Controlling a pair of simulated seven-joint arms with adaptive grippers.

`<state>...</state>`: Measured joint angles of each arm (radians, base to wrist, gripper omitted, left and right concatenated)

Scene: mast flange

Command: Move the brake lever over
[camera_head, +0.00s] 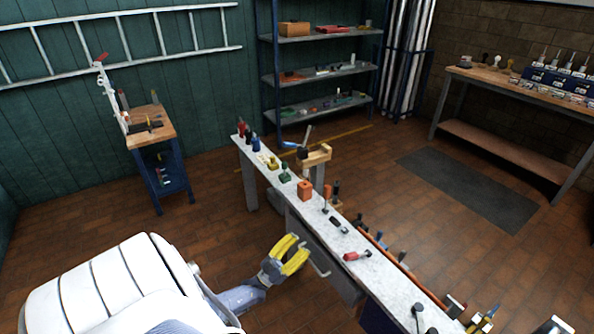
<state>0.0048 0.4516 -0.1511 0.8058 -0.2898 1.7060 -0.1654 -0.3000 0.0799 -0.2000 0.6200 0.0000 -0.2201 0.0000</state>
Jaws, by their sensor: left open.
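I cannot tell for sure which part is the brake lever. A thin grey bent bar (320,268) sticks out from the near side of the long narrow bench (345,238), and a grey handle (307,134) stands tilted at the wooden block behind the bench. My left gripper (297,252) has yellow fingers, is open and looks empty, on the near side of the bench close to the bent bar. I cannot tell whether it touches the bar.
Several small tools and fittings stand along the bench top, among them an orange block (305,190) and a red-handled piece (352,256). A workbench (158,133) with a white mast (110,92) stands left, shelves (322,78) behind. The floor between is clear.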

